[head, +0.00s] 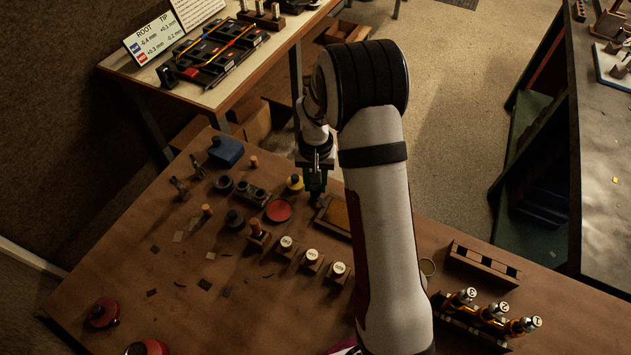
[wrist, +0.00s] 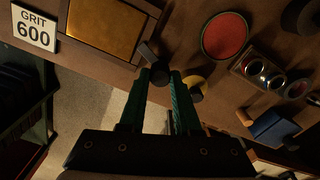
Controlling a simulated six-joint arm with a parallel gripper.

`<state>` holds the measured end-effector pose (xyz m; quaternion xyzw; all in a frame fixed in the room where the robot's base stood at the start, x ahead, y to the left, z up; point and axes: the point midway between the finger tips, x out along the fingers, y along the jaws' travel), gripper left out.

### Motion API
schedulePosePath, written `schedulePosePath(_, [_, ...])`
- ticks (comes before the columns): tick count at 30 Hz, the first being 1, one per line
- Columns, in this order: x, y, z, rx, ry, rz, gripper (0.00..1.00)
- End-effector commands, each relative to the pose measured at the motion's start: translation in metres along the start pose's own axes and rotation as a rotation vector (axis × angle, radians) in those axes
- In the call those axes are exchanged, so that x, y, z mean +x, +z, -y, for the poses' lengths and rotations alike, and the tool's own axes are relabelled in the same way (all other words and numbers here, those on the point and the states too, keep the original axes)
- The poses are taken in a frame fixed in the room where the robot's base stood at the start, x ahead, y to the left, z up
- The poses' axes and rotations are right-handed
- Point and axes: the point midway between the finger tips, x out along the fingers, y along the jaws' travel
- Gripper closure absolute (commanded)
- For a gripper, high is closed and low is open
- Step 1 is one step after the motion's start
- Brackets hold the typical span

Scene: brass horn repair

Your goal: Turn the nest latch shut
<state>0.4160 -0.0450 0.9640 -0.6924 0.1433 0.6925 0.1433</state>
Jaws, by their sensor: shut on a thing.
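My gripper (head: 316,196) points down at the bench, beside the corner of a wooden frame holding a gold-brown sheet. In the wrist view my gripper (wrist: 165,76) has its two green fingers around a small dark piece. A dark bar (wrist: 148,53), which looks like the nest latch, sticks out beyond the fingertips toward the sheet (wrist: 105,24). The fingers partly hide it, so I cannot tell how far it is turned. In the head view the latch is too small and dark to make out.
A yellow piece with a dark knob (head: 295,183) stands close to the gripper. A red round dish (head: 278,210) is nearby. A "GRIT 600" label (wrist: 34,27) lies beyond the sheet. Three white-capped pieces (head: 312,255) stand in front. My arm hides part of the bench.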

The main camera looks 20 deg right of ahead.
Motion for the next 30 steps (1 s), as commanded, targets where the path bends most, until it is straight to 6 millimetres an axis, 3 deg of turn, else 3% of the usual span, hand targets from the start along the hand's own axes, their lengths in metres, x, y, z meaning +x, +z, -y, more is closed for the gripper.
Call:
schedulePosePath(15, [-0.0004, 0.0, 0.0002, -0.344, 0.0, 0.0, 1.0])
schedulePosePath(30, [-0.0004, 0.0, 0.0002, -0.425, 0.0, 0.0, 1.0])
